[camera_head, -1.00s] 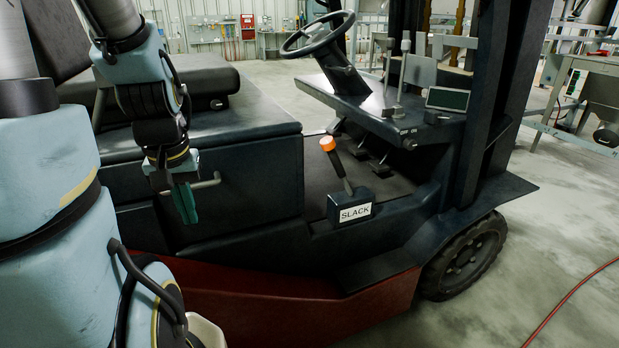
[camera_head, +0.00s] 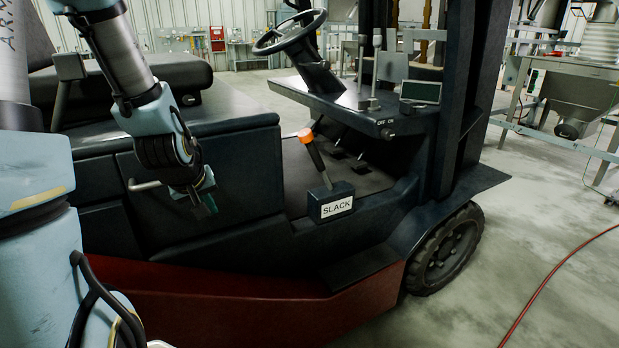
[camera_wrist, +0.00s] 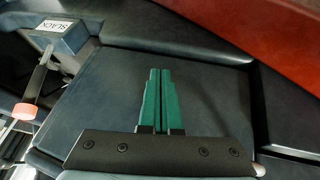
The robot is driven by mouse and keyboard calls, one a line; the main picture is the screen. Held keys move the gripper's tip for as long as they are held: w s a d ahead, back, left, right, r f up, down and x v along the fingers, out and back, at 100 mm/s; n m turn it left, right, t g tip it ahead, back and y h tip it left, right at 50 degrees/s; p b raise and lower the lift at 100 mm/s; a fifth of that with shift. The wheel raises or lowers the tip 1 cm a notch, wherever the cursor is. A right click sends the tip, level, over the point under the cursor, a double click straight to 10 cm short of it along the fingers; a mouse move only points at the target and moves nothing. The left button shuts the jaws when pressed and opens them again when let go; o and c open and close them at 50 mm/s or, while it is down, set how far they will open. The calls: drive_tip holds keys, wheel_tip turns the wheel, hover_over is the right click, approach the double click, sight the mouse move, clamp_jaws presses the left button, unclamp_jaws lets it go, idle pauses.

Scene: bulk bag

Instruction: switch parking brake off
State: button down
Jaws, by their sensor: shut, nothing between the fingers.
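The parking brake lever (camera_head: 319,165) is a dark stick with an orange knob (camera_head: 305,135). It rises from a black box (camera_head: 331,205) marked SLACK and leans to the upper left. My gripper (camera_head: 209,206) is left of the lever and lower than the knob, in front of the seat base's dark side panel, apart from the lever. In the wrist view its green fingers (camera_wrist: 160,72) are together with nothing between them. The lever's orange knob (camera_wrist: 24,111) and the SLACK box (camera_wrist: 66,36) show there at the left, upside down.
The steering wheel (camera_head: 290,32) and dashboard (camera_head: 350,100) stand beyond the lever. A side handle (camera_head: 145,185) sticks out of the seat base left of my gripper. The front wheel (camera_head: 447,250) is at the right. A red hose (camera_head: 560,275) lies on open floor.

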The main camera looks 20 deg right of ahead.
sight(315, 155)
drive_tip(key=w+d+f+n+t+h+b, duration=0.1)
drive_tip(key=d+f+n+t+h+b, duration=0.1)
drive_tip(key=d+n+t+b, duration=0.4)
drive_tip(key=w+d+f+n+t+h+b, duration=0.1)
drive_tip(key=d+f+n+t+h+b, duration=0.2)
drive_tip(key=d, duration=1.2)
drive_tip(key=n+t+h+b, duration=0.1)
drive_tip(key=n+t+b, duration=0.2)
drive_tip(key=n+b, duration=0.3)
drive_tip(key=shift+d+f+n+t+h, duration=0.3)
drive_tip(key=shift+f+n+t, duration=0.1)
drive_tip(key=shift+n, duration=0.5)
drive_tip(key=shift+w+r, duration=0.1)
drive_tip(key=shift+w, duration=0.05)
drive_tip(key=s+d+r+p+x, duration=0.1)
drive_tip(key=d+x, duration=0.1)
drive_tip(key=x, duration=1)
drive_tip(key=shift+d, duration=0.3)
